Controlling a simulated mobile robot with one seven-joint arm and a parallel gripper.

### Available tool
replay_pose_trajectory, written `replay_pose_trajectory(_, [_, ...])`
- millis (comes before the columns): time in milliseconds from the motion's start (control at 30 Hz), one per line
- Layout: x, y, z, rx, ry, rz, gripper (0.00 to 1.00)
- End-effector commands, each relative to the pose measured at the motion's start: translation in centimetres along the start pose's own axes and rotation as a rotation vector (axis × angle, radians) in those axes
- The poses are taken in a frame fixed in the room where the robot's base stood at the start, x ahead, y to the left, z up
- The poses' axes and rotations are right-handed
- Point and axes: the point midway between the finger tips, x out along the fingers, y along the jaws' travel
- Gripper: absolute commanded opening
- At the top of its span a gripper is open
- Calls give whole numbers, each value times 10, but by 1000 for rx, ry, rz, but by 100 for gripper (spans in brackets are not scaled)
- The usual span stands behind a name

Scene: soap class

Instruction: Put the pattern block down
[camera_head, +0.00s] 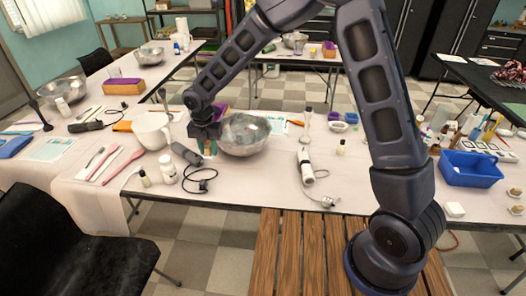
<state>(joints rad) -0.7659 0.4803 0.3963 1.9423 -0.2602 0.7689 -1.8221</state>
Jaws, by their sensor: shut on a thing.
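My gripper (208,142) is low over the white-covered table (243,185), just left of a large metal bowl (244,134). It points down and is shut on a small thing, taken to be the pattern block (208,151). Only a little of it shows between and below the fingers, and its shape is too small to make out. I cannot tell whether it touches the table.
A white pitcher (152,131) stands left of my gripper. A white corded tool (305,167) lies to the right. The cloth in front of the bowl is clear.

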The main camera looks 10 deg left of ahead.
Motion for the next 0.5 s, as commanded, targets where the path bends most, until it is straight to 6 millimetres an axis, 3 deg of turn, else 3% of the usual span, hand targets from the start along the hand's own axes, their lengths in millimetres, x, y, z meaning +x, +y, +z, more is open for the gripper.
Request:
replay_pose_trajectory(167, [20,2,-5,-11,2,-2,10])
replay_pose_trajectory(500, [93,2,-5,-11,1,-3,10])
